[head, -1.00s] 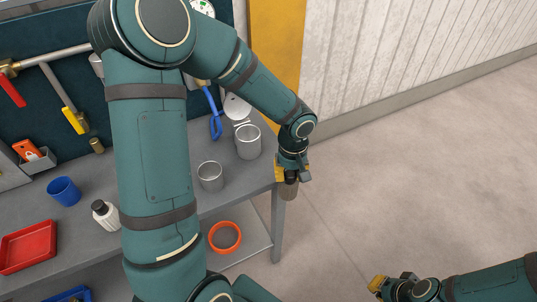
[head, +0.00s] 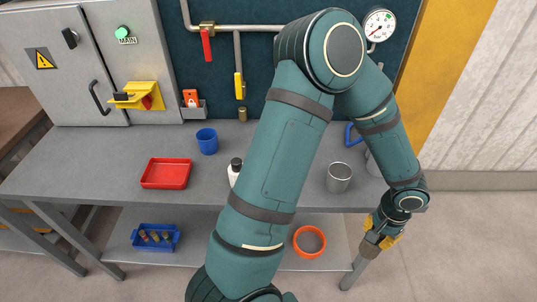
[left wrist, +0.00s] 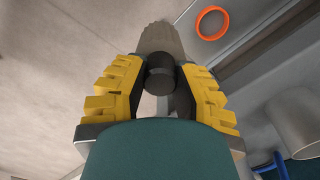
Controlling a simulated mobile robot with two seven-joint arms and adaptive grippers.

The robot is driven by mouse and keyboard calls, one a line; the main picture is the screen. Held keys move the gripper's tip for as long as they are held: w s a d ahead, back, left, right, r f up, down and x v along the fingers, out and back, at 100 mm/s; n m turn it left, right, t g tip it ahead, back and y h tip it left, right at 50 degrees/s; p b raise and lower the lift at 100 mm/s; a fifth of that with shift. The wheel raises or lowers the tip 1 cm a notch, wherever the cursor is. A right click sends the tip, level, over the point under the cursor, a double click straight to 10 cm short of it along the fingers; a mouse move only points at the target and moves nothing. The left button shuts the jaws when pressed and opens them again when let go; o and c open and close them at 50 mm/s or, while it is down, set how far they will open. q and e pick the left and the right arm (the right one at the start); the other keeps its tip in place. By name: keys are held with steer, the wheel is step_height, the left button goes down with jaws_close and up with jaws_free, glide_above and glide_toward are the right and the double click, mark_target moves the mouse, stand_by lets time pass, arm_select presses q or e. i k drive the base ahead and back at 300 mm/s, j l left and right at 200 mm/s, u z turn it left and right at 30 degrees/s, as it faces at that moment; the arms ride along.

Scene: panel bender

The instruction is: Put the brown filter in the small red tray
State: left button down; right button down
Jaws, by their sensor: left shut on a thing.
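My left gripper (head: 382,234) has yellow fingers and hangs past the front right edge of the bench. The small red tray (head: 166,173) lies on the bench to the left, well away from the gripper, and looks empty. My right gripper is out of view.
A blue cup (head: 207,141), a white bottle (head: 234,171) partly behind my arm and a metal cup (head: 339,177) stand on the bench (head: 95,165). Below are a blue bin (head: 154,238) with several small items and an orange ring (head: 309,241).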

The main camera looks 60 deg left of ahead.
mark_target(168, 176)
steer(key=k+j+u, duration=0.35)
steer(key=k, duration=0.25)
steer(key=k+j+u, duration=0.35)
steer(key=k+j, duration=0.2)
steer(key=j, duration=0.15)
